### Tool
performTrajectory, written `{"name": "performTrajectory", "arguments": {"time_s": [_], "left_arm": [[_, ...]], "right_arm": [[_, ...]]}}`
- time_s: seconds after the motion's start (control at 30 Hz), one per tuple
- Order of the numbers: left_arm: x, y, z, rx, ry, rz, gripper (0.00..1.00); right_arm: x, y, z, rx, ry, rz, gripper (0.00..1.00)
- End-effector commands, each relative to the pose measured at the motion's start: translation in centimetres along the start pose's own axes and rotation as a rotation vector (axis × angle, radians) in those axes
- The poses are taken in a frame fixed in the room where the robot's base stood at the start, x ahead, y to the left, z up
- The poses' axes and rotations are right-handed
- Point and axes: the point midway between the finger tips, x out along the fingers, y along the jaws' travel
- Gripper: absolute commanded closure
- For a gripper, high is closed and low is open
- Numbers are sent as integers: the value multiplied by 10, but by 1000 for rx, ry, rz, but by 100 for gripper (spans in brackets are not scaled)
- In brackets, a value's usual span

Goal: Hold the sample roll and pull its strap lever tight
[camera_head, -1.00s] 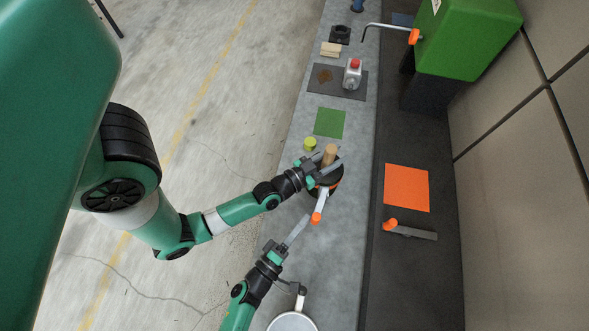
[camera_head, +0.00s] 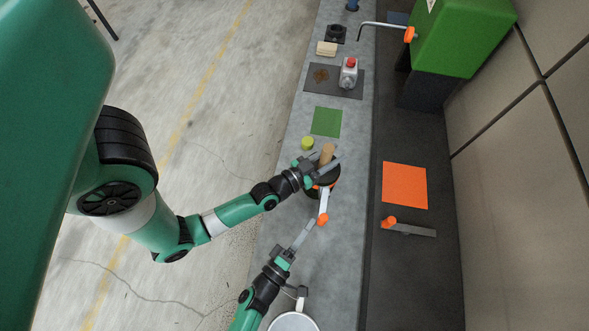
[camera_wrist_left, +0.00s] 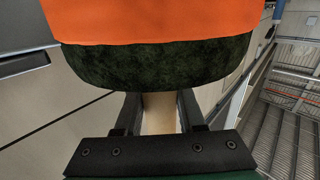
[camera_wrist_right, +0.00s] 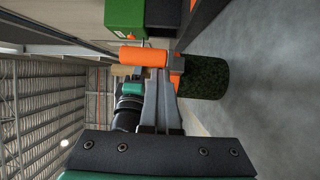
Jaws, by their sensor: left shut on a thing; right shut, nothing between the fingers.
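The sample roll (camera_head: 322,192) is a dark green roll with an orange strap, upright on the grey bench, with a tan wooden post (camera_head: 327,152) on top. The strap (camera_wrist_left: 160,22) and roll fill the top of the left wrist view. My left gripper (camera_head: 322,166) is shut on the post. The grey strap lever (camera_head: 324,203) sticks out toward the near side and ends in an orange knob (camera_head: 322,220). My right gripper (camera_head: 312,223) is shut and empty, its tips just left of the knob. In the right wrist view its fingers point at the orange handle (camera_wrist_right: 143,57); contact is unclear.
A yellow-green round item (camera_head: 307,143) and a green square (camera_head: 326,122) lie beyond the roll. A white round pan (camera_head: 293,322) is near my right arm.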

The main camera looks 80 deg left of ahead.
Motion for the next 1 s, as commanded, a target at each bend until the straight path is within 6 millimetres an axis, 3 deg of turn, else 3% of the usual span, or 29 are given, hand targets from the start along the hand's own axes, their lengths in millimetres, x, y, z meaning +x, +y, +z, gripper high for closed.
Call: {"name": "performTrajectory", "arguments": {"time_s": [0.17, 0.63, 1.0], "left_arm": [[-1, 1, 4, -3, -11, 3, 100], [0, 1, 2, -2, -5, 2, 100], [0, 0, 0, -1, 0, 1, 100]], "right_arm": [[1, 12, 1, 2, -5, 3, 100], [4, 80, -5, 6, 2, 5, 100], [4, 100, -6, 3, 1, 2, 100]]}}
